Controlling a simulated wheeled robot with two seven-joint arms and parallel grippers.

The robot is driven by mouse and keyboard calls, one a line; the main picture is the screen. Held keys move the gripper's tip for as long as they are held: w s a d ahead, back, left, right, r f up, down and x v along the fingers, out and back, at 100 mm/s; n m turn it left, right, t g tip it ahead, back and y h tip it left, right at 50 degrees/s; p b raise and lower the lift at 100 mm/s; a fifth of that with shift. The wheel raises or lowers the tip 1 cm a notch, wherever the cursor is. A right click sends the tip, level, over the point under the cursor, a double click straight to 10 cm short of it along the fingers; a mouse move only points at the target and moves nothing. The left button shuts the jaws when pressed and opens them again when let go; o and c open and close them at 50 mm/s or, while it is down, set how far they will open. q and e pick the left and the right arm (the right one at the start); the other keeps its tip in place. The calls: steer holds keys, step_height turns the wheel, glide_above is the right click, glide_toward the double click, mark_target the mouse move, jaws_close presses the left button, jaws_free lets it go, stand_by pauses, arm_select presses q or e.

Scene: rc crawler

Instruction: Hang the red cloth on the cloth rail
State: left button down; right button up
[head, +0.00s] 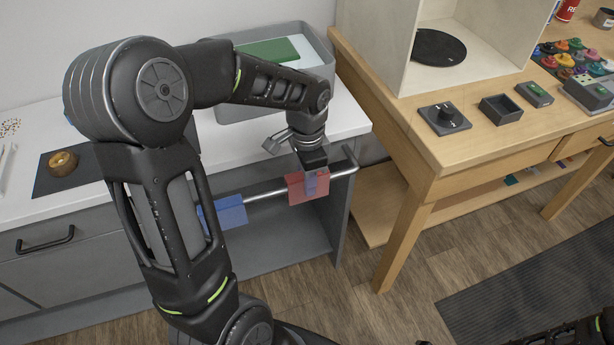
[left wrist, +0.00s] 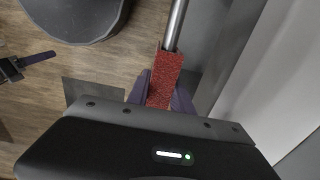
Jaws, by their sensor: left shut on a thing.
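The red cloth (head: 296,191) is at the right part of the metal cloth rail (head: 262,194), draped over it as far as I can see. The rail (left wrist: 176,25) runs up from the cloth there.
A blue cloth (head: 230,211) hangs further left on the rail, partly hidden by my arm. The white counter (head: 235,140) is above, with a grey bin (head: 328,68) on it. A wooden table (head: 410,135) stands close to the rail's right end.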

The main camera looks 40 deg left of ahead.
arm_select(q)
steer(key=shift+f+b, duration=0.35)
steer(key=shift+f, duration=0.45)
steer(key=c, duration=1.1)
jaws_free()
steer(key=shift+o, duration=0.2)
steer(key=shift+r, duration=0.15)
step_height(320, 180, up, 8)
steer(key=shift+f, duration=0.2)
